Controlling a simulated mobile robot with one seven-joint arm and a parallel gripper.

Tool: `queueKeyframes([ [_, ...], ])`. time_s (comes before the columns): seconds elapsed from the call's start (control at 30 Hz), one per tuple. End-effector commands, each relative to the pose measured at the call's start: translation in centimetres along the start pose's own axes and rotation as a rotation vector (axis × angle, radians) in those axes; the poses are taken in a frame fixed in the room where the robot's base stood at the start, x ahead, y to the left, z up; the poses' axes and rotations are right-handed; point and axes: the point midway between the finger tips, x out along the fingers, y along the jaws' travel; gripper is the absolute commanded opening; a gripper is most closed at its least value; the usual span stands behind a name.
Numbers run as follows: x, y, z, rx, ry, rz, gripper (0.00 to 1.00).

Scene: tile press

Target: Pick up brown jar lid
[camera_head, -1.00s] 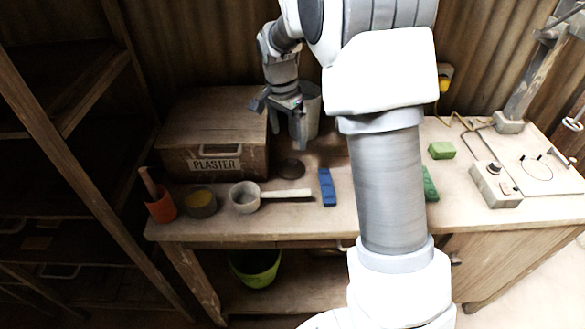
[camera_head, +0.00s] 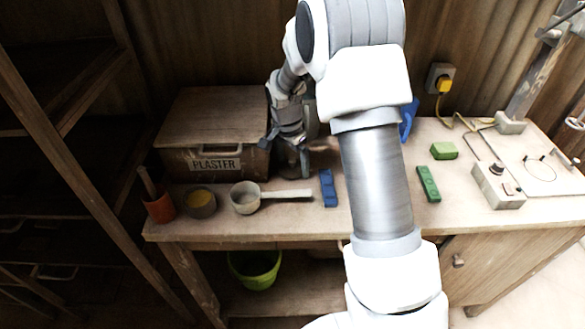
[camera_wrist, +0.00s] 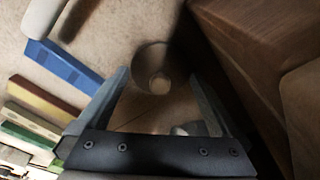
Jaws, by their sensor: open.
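The brown jar lid (camera_wrist: 142,64) is a round, brown disc with a paler round spot near its middle. In the wrist view it lies on the tabletop, between and just past the tips of my gripper (camera_wrist: 158,76). The jaws are open and empty, one finger on each side of the lid in the picture. In the head view my gripper (camera_head: 285,160) points down just right of the plaster box and mostly hides the lid. I cannot tell how far the tips are above the table.
The wooden PLASTER box (camera_head: 216,133) stands close left of my gripper. A blue block (camera_head: 328,188) and a ladle (camera_head: 245,198) lie in front. Green blocks (camera_head: 443,151) are at right.

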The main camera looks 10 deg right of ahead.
Motion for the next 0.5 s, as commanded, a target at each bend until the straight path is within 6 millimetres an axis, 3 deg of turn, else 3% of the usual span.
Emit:
queueKeyframes([
  [0.07, -0.03, 0.00, 0.00, 0.000, 0.000, 0.000, 1.00],
  [0.4, -0.06, -0.01, 0.00, 0.000, 0.000, 0.000, 0.39],
  [0.5, -0.08, -0.01, -0.01, 0.000, 0.000, 0.000, 0.37],
])
